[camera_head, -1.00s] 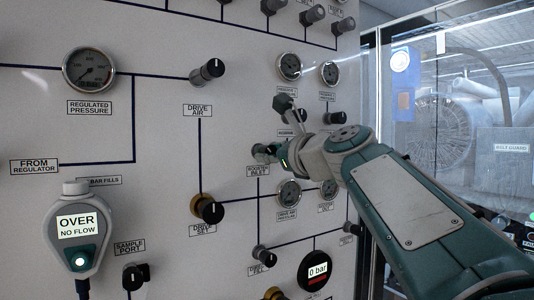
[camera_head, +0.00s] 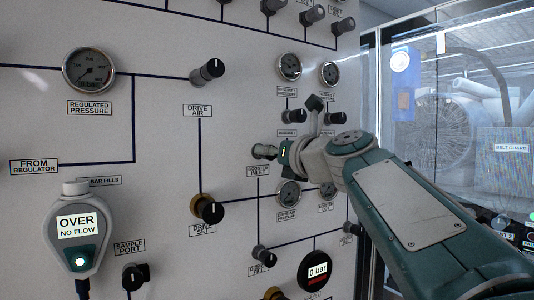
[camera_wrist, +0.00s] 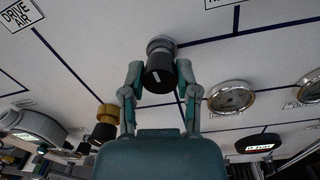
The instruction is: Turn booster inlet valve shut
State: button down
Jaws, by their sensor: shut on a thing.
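The booster inlet valve (camera_head: 264,152) is a black round knob on a metal base, on the panel above the "BOOSTER INLET" label (camera_head: 258,171). In the wrist view the knob (camera_wrist: 159,75) stands between my two fingers, with a short white mark on its face. My gripper (camera_head: 277,152) is at this knob from the right, and its fingers are partly hidden in the head view. In the wrist view my gripper (camera_wrist: 160,74) has one fingertip on each side of the knob, shut on it.
The drive air knob (camera_head: 208,72) is up and left, and the brass-based drive set knob (camera_head: 209,208) is down and left. Gauges (camera_head: 288,193) and small knobs (camera_head: 291,116) sit close around my wrist. A glass enclosure (camera_head: 460,110) stands at right.

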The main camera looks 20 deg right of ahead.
jog(key=shift+w+f, duration=0.1)
jog(key=shift+f, duration=0.2)
jog(key=shift+c, duration=1.8)
grip_release()
jog(key=shift+w, duration=0.1)
jog(key=shift+a+r, duration=0.1)
jog(key=shift+r, duration=0.05)
jog(key=v, duration=1.2)
